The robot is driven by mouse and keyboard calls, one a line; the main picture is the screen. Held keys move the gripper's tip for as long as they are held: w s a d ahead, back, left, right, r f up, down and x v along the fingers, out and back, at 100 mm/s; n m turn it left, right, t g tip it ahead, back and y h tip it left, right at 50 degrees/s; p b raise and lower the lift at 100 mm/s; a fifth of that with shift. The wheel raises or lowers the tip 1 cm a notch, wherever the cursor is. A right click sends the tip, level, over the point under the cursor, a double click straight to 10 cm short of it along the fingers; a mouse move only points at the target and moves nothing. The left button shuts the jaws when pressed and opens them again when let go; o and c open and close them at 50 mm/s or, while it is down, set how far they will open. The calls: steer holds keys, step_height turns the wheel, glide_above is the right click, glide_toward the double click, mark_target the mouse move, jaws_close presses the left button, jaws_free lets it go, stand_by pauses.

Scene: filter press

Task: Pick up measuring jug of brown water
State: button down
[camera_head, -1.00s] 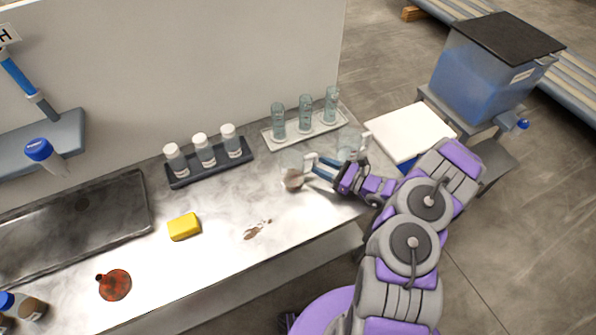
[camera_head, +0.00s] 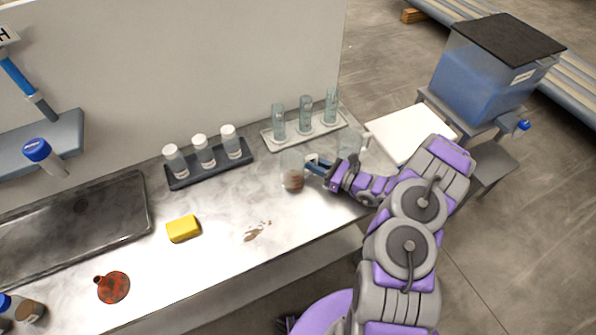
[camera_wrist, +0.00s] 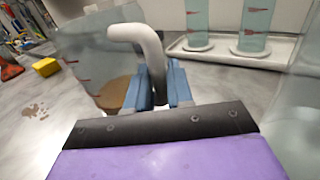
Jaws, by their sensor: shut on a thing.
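The measuring jug of brown water (camera_head: 293,172) is a clear jug with brown liquid in its lower part, upright on the bench right of the middle. In the wrist view the jug (camera_wrist: 88,62) has red marks on its wall and a pale curved handle (camera_wrist: 150,45). My gripper (camera_head: 318,166) is at the jug's right side, shut on the handle. In the wrist view its blue fingers (camera_wrist: 158,88) stand on both sides of the handle. I cannot tell whether the jug's base touches the bench.
Behind stand a white tray (camera_head: 274,139) of glass cylinders and a dark rack (camera_head: 180,185) of white-capped bottles. Another clear jug (camera_head: 350,143) is just behind my gripper. A yellow sponge (camera_head: 183,229), a brown spill (camera_head: 256,231) and a red funnel-like item (camera_head: 113,288) lie to the left.

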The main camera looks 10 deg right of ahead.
mark_target(316, 156)
steer(key=shift+r, duration=0.2)
stand_by(0.5)
steer(key=shift+r+p, duration=0.45)
steer(key=shift+r, duration=1.15)
steer(key=s+d+r+p, duration=0.1)
steer(key=s+p, duration=0.1)
steer(key=s, duration=1.3)
steer(key=shift+s+r+p, duration=0.2)
steer(key=shift+s+p, duration=0.15)
steer(key=shift+s, duration=0.05)
steer(key=shift+d, duration=0.15)
